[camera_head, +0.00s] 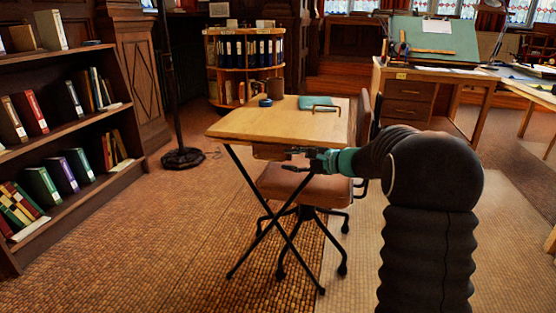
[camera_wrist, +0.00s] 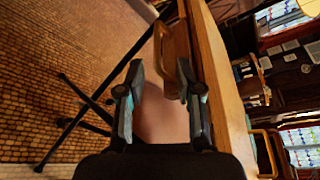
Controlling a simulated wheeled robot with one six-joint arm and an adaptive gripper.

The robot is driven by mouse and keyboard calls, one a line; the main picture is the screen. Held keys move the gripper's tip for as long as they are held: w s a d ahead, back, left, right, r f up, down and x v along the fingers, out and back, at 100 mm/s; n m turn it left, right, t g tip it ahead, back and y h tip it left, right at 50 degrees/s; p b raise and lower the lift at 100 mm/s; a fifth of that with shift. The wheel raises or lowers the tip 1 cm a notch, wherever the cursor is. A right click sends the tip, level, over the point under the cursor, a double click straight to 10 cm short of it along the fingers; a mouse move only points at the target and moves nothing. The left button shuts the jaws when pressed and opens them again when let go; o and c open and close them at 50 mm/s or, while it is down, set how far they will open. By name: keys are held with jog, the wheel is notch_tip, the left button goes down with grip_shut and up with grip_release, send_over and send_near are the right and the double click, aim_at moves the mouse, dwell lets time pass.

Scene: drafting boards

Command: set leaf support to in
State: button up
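A small wooden table (camera_head: 245,122) with crossed black legs stands in the middle of the head view. Under its front edge is a wooden piece (camera_head: 268,152) that looks like the leaf support. In the wrist view, a wooden bar (camera_wrist: 172,58), likely this support, runs beneath the table edge (camera_wrist: 213,70), close to the right fingertip. My gripper (camera_head: 297,158) is just below the tabletop's front edge. In the wrist view, my gripper (camera_wrist: 160,75) is open with nothing clasped. I cannot tell whether a finger touches the bar.
A brown swivel chair (camera_head: 300,190) stands under and behind the table. A bookshelf (camera_head: 60,150) stands left. Floor at front left is clear.

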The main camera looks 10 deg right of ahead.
jog(key=v, duration=0.4)
